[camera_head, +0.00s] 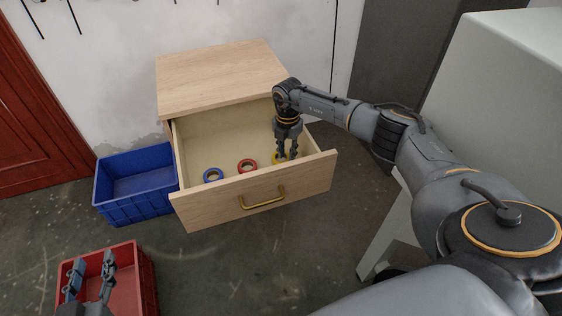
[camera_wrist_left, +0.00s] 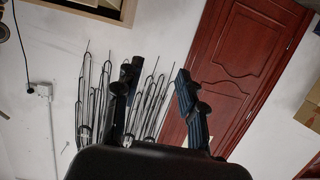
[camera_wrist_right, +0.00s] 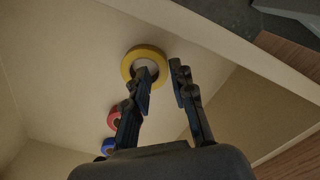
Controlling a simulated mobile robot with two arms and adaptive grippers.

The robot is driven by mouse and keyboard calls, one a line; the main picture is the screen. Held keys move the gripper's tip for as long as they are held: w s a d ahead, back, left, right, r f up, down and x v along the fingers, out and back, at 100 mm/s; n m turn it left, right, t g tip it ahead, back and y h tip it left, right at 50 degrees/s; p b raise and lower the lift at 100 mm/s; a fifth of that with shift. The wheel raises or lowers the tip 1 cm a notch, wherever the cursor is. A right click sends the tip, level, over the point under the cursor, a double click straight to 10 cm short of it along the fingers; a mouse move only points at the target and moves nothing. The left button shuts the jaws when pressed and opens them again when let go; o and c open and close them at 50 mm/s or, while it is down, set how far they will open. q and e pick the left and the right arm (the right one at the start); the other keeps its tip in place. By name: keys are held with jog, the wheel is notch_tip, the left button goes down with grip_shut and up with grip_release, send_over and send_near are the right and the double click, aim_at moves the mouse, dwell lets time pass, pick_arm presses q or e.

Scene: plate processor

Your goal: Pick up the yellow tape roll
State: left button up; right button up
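The yellow tape roll (camera_head: 275,158) lies in the open drawer (camera_head: 253,199), partly hidden by my right gripper (camera_head: 287,156). In the right wrist view the yellow roll (camera_wrist_right: 128,66) shows as a ring, with one finger of the right gripper (camera_wrist_right: 160,78) overlapping its hole and rim. The other finger is outside the ring, to its right. The fingers are apart with a gap between them; I cannot tell whether they touch the roll. My left gripper (camera_head: 88,270) is open and empty, over the red crate; it also shows open in the left wrist view (camera_wrist_left: 158,80).
A red tape roll (camera_head: 247,166) and a blue tape roll (camera_head: 213,175) lie in the drawer, left of the yellow one. The cabinet (camera_head: 215,78) rises behind. A blue crate (camera_head: 135,207) stands left of the drawer, a red crate (camera_head: 142,268) at the lower left.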

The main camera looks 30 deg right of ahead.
notch_tip(320, 180, down, 2)
jog(key=shift+f+b, duration=0.1)
jog(key=shift+b, duration=0.8)
pick_arm(q)
notch_tip(320, 180, up, 10)
jog(key=d+t+h, duration=0.1)
jog(key=t+h, duration=0.1)
jog(key=t, duration=0.4)
jog(key=shift+w+d+f, duration=0.2)
jog(key=shift+w+d, duration=0.1)
pick_arm(e)
grip_shut()
